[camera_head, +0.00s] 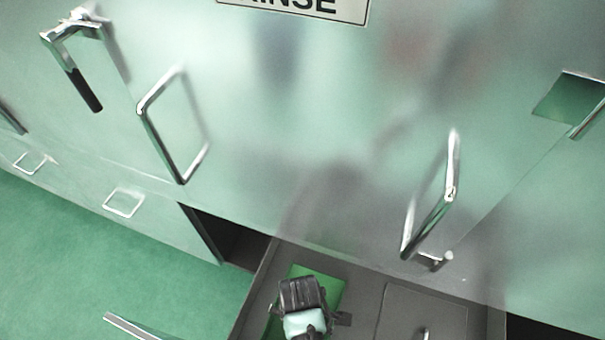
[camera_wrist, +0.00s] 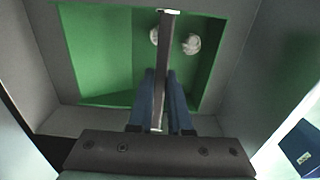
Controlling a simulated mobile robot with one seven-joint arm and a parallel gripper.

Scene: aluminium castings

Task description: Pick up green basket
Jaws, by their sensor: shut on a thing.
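The green basket (camera_wrist: 95,50) sits inside an open grey drawer in the wrist view. A grey bar-like handle (camera_wrist: 166,45) runs across above it. My gripper (camera_wrist: 161,85) is shut on this handle, with one blue finger on each side. Two small whitish round things (camera_wrist: 192,44) lie in the basket; the bar stands close to one of them. In the head view part of the green basket (camera_head: 327,284) shows in the drawer, and my gripper (camera_head: 308,325) covers much of it.
The grey drawer (camera_head: 375,276) is pulled out below a glossy pale green cabinet front (camera_head: 300,150) with several metal handles (camera_head: 432,225). The drawer walls stand close around the basket. Green floor (camera_head: 60,260) is open at the lower left. A sign (camera_head: 300,8) is at the top.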

